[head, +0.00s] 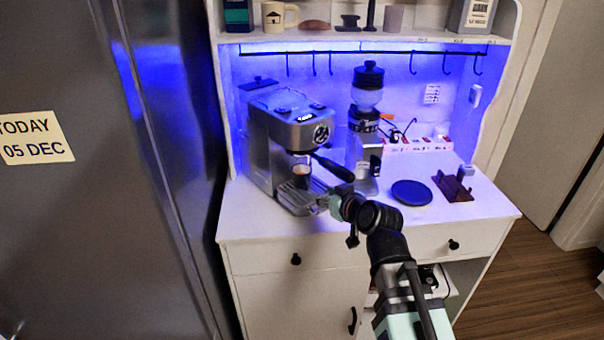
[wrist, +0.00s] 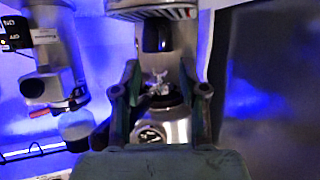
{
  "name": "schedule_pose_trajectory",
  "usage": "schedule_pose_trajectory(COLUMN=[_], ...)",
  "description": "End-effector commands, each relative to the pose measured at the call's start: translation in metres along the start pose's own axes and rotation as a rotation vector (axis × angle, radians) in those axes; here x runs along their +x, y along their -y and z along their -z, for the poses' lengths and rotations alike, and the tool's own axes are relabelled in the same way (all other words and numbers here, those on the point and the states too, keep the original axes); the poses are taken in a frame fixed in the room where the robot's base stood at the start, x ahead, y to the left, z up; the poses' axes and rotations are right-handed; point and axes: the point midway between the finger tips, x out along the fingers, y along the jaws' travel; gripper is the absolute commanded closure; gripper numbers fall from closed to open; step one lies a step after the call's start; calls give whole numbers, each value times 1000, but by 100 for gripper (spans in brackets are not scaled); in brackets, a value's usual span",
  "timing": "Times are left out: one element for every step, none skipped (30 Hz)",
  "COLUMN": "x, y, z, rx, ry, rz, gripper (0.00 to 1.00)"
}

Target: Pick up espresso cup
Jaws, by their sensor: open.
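The espresso cup (head: 301,178) is small and dark, with a tan-brown top showing. It stands under the brew head of the espresso machine (head: 283,135), at the drip tray (head: 297,202). My gripper (head: 319,201) is low in front of the machine, close to the tray and to the right of the cup. The wrist view looks upside down. There my gripper (wrist: 158,85) is open, its two fingers apart with the machine's spouts and gauge seen between them. A dark shape that seems to be the cup (wrist: 152,40) shows beyond the fingertips, apart from them.
The black portafilter handle (head: 335,169) sticks out just above my gripper. A grinder (head: 362,130) stands right of the machine. A dark blue round plate (head: 411,193) and a brown stand (head: 452,187) lie on the white counter (head: 490,205). A fridge (head: 110,230) is at left.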

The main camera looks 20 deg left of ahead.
Motion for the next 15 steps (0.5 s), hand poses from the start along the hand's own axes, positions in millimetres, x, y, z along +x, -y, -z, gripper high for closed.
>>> schedule_pose_trajectory(x=[13,18,25,29,32,36,39,41,43,44,45,46,46,48,50], y=[-1,-1,0,0,0,0,0,0,0,0,0,0,0,0,1], z=[3,3,2,3,3,2,2,1,1,1,1,1,1,2,2], rx=[0,0,0,-1,-1,-1,-1,0,0,0,0,0,0,0,0], ry=[1,2,2,1,1,1,1,1,0,-1,-1,-1,-1,-1,0], rz=[1,2,2,1,1,1,1,1,0,0,0,0,0,0,0], gripper=[57,57,57,57,57,57,57,57,57,57,57,57,57,57,57])
